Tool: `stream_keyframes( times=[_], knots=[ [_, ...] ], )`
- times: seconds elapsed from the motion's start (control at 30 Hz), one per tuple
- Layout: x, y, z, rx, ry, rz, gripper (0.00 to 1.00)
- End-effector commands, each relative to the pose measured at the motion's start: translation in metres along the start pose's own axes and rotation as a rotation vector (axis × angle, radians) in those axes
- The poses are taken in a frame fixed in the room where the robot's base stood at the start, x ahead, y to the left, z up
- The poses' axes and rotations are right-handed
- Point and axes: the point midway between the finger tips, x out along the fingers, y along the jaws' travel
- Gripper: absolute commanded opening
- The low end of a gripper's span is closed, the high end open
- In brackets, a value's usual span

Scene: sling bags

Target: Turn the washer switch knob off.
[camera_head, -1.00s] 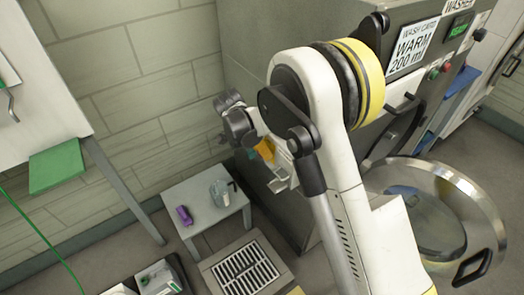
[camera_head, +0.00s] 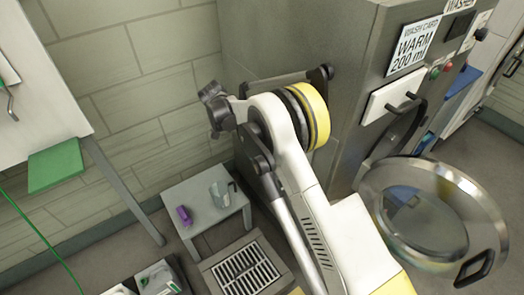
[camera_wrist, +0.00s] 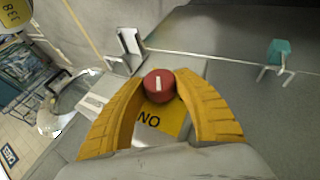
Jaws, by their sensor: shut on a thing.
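The red switch knob (camera_wrist: 158,90), with a short white mark, sits between the yellow fingertips of my gripper (camera_wrist: 160,80) in the wrist view. My gripper is shut on the knob, with one finger at each side. The white mark runs nearly straight up and down in that view. A yellow label (camera_wrist: 165,118) beside the knob shows letters reading "NO", partly covered by the fingers. In the head view the washer (camera_head: 345,50) stands at the right and its small display (camera_head: 460,25) is dark. My arm hides the knob and fingers there.
The washer's round door (camera_head: 487,200) stands open at the right. A small grey table (camera_head: 200,192) holds a purple item (camera_head: 184,215) and a clear jug (camera_head: 222,192). A floor grate (camera_head: 245,270) lies before it. A green board (camera_head: 55,167) is at the left.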

Motion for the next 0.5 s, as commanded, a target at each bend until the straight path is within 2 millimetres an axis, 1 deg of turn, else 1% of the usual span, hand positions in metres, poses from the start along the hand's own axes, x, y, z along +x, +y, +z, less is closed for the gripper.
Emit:
stream_keyframes(
  times=[0.3,0.33,0.4,0.5],
  knots=[
    [0.0006,0.0,0.0004,-0.001,-0.001,0.002,0.06],
    [0.0006,0.0,0.0004,-0.001,-0.001,0.002,0.39],
    [0.0005,-0.0001,0.0003,-0.001,-0.001,0.001,0.59],
    [0.0004,-0.0001,0.0003,-0.001,-0.001,0.001,0.59]
  ],
)
